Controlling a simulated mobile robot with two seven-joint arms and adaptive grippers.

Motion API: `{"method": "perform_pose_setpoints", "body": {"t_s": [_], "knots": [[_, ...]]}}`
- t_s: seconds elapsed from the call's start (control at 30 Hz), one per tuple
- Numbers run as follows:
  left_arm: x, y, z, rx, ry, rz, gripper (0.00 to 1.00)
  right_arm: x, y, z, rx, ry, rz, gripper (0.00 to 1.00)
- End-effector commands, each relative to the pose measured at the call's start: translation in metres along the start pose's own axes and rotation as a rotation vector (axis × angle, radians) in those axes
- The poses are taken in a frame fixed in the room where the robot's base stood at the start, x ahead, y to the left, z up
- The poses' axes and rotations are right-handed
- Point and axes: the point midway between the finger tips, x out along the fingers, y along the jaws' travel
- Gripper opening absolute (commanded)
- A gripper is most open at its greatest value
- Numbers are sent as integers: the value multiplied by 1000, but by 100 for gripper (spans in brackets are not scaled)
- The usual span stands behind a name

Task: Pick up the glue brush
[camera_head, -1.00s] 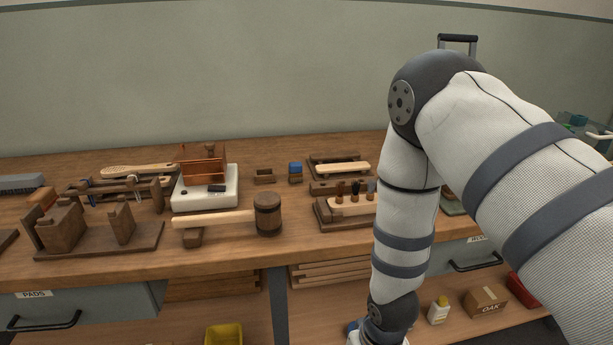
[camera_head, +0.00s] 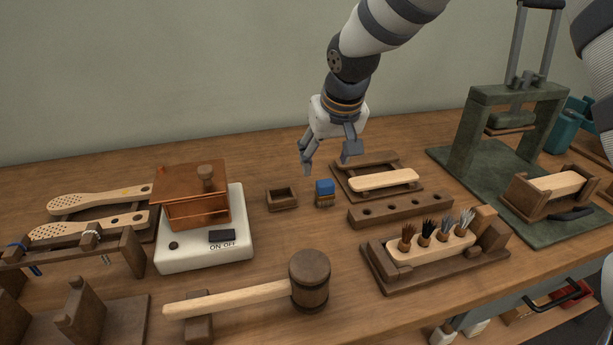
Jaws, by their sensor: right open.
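A small brush with a blue block top and short brown bristles (camera_head: 325,188) stands upright on the bench, just right of a small wooden box. I take it for the glue brush, though no label shows. My right gripper (camera_head: 330,162) points down above and slightly behind it in the head view. Its two fingers are spread apart with nothing between them, and it is apart from the brush. My left gripper is out of view.
The small wooden box (camera_head: 282,204) is close on the left.

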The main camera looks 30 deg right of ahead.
Motion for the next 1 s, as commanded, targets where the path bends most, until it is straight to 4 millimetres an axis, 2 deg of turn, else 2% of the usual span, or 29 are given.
{"method": "perform_pose_setpoints", "body": {"t_s": [0.03, 0.1, 0.2, 0.47, 0.63, 0.87, 1.0], "knots": [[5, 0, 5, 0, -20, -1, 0, 16, 0, 4, -1, -12, 2, 57], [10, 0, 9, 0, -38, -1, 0, 35, 0, 4, 0, -15, 2, 57], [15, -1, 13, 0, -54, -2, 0, 56, 1, 5, 0, -14, 2, 57], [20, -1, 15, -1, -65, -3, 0, 80, 4, 6, 0, -8, 1, 57], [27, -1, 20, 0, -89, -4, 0, 115, 8, 10, -1, -11, 1, 57], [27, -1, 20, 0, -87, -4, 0, 116, 7, 6, 0, -1, -1, 57], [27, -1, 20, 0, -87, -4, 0, 116, 7, 6, 0, -2, -1, 25]]}}
